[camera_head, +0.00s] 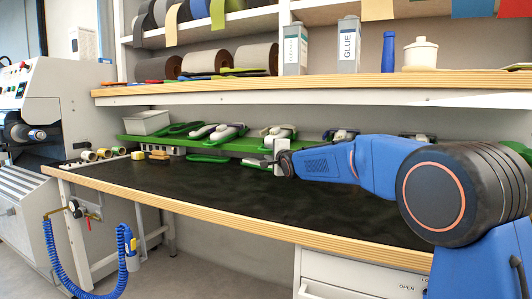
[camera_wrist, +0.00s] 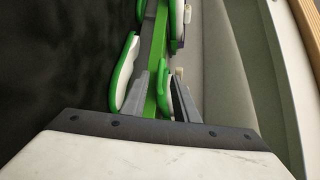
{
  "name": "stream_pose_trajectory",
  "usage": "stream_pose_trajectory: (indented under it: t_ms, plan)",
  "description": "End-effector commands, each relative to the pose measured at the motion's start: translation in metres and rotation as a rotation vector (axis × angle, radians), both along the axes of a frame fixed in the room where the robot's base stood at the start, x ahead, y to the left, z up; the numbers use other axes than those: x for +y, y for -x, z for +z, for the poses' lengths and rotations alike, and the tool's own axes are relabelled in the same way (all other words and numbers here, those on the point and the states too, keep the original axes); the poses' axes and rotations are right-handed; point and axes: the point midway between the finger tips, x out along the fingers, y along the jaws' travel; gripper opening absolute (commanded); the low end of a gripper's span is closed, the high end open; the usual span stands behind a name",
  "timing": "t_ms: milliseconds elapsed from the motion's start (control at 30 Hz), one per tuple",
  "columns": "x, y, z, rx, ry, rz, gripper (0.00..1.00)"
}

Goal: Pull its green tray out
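The long green tray (camera_head: 235,145) lies along the back of the dark bench under the shelf, with several white and green insoles or shoe forms on it. My gripper (camera_head: 262,162) is low over the bench at the tray's front edge, towards its right part, fingers pointing left. In the wrist view, my gripper (camera_wrist: 157,82) has its two grey fingers apart. The tray's green edge (camera_wrist: 157,72) runs between them. Contact with either finger cannot be made out. A white insole with a green rim (camera_wrist: 126,72) is beside the left finger.
A green-rimmed insole (camera_head: 208,158) lies at the front of the tray. A grey bin (camera_head: 147,123) stands at its left end. The wooden shelf (camera_head: 300,85) overhangs the tray, with GLUE boxes (camera_head: 348,45) on it. The dark bench top (camera_head: 190,185) in front is mostly clear.

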Motion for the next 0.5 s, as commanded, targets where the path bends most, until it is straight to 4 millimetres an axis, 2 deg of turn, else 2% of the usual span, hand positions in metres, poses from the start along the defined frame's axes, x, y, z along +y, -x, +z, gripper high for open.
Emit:
stream_pose_trajectory:
  t_ms: [200, 500]
  plan:
    - [0.011, -0.024, -0.001, 0.0, -0.001, 0.0, 0.27]
    - [0.016, -0.034, -0.002, 0.0, -0.001, 0.0, 0.27]
